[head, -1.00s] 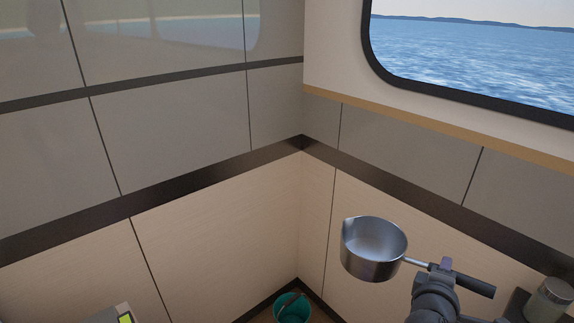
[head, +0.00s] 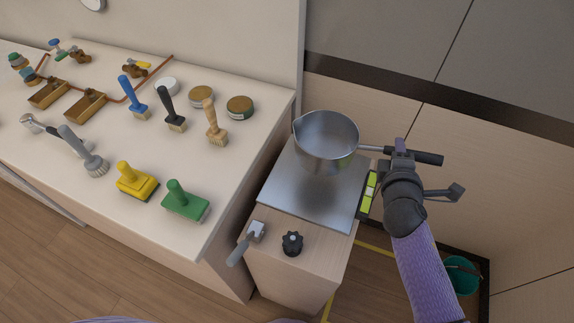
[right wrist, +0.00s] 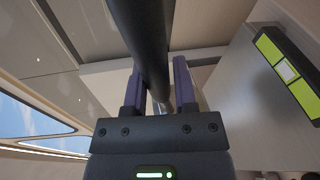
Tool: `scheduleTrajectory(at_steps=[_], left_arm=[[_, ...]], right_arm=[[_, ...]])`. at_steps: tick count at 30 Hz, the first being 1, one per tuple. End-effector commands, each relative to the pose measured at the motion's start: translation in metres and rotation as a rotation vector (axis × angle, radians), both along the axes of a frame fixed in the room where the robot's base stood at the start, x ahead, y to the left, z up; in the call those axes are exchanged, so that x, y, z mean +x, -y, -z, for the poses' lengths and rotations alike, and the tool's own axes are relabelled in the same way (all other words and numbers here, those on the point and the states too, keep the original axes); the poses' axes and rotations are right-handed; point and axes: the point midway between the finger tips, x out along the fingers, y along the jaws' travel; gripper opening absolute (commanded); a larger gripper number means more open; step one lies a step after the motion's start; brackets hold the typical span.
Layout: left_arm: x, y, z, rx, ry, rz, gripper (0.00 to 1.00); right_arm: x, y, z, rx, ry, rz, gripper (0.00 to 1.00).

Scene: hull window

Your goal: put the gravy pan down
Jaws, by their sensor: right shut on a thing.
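The gravy pan (head: 326,142) is a small steel saucepan with a pouring lip and a dark handle (head: 428,158). In the head view it appears upright over the rear part of a square metal plate (head: 318,205) on a small wooden cabinet. Whether its base touches the plate is hard to tell. My right gripper (head: 400,152) is shut on the handle, to the right of the pan. In the right wrist view the handle (right wrist: 143,35) runs between the fingers (right wrist: 160,88). My left gripper is not in view.
A black knob (head: 292,243) and a grey-handled tool (head: 245,243) are at the cabinet's front. A bar with yellow-green panels (head: 369,190) is at the plate's right edge. The left counter (head: 235,120) holds several brushes and tins. A teal bucket (head: 462,275) stands on the floor.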

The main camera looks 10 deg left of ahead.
Motion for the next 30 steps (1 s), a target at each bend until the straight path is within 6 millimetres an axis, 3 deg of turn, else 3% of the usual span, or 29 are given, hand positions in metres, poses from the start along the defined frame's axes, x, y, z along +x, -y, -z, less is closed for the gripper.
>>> scheduleTrajectory(at_steps=[5,12,17,21,30], left_arm=[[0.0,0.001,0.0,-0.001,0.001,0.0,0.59],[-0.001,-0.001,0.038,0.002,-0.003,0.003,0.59],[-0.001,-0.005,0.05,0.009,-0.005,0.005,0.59],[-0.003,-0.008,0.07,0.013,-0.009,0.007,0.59],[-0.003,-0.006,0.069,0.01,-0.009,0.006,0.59]], right_arm=[[0.0,-0.001,0.001,0.002,0.002,-0.006,0.0],[0.0,-0.001,0.058,0.005,-0.001,-0.004,0.0],[0.0,-0.001,0.076,0.004,0.001,-0.004,0.0],[0.0,-0.001,0.103,0.005,0.0,-0.004,0.0],[0.0,-0.001,0.102,0.003,0.002,-0.005,0.0]])
